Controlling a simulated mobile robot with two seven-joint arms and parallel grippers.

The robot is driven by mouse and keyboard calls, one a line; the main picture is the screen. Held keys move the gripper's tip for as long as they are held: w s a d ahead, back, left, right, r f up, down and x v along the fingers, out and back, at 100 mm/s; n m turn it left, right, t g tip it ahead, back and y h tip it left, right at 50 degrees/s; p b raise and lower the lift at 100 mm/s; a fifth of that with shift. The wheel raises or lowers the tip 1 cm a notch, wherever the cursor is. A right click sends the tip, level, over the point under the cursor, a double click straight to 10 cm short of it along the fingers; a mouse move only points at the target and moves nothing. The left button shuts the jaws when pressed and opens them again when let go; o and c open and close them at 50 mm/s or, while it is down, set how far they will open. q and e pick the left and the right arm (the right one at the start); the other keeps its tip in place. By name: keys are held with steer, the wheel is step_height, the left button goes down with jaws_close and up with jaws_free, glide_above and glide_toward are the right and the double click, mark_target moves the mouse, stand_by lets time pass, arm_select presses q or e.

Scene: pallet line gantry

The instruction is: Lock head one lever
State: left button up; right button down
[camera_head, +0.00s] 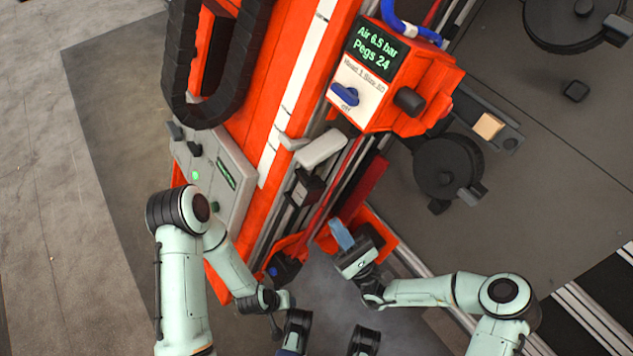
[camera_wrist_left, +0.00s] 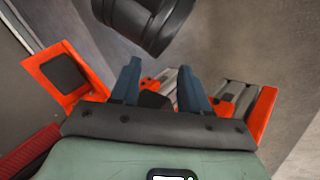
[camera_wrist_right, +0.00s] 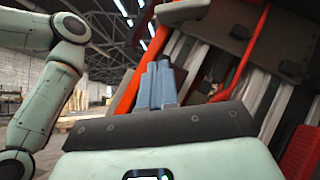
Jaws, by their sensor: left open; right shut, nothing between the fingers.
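A pale grey lever handle (camera_head: 320,149) sits on the orange gantry below the head one panel, beside the rails. The panel (camera_head: 358,90) reads "Head 1 Size 50" and has a blue knob (camera_head: 345,94) over a small label. My right gripper (camera_head: 341,235) is below the lever, apart from it, with its blue fingers shut and empty. Its fingers also show together in the right wrist view (camera_wrist_right: 158,84). My left gripper (camera_wrist_left: 160,85) is open and empty in the left wrist view, pointing toward orange brackets and grey rails. Its fingers are hard to make out in the head view.
The display (camera_head: 376,48) reads "Air 6.5 bar, Pegs 24". A grey control box (camera_head: 215,175) with a green light is at the left. A black cable chain (camera_head: 180,70) loops above it. A dark round fixture (camera_head: 447,165) stands at the right. Floor is clear at far left.

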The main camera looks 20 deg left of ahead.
mark_target(308, 171)
steer(key=x, duration=0.9)
steer(key=shift+w+a+r+b, duration=0.1)
steer(key=shift+a+r+b, duration=0.05)
steer(key=shift+a+b, duration=0.2)
arm_select(q)
steer(key=shift+w+a+f, duration=0.4)
steer(key=shift+w+f, duration=0.15)
steer(key=shift+w, duration=0.15)
arm_select(e)
steer(key=shift+a+r, duration=0.2)
steer(key=shift+r, duration=1.95)
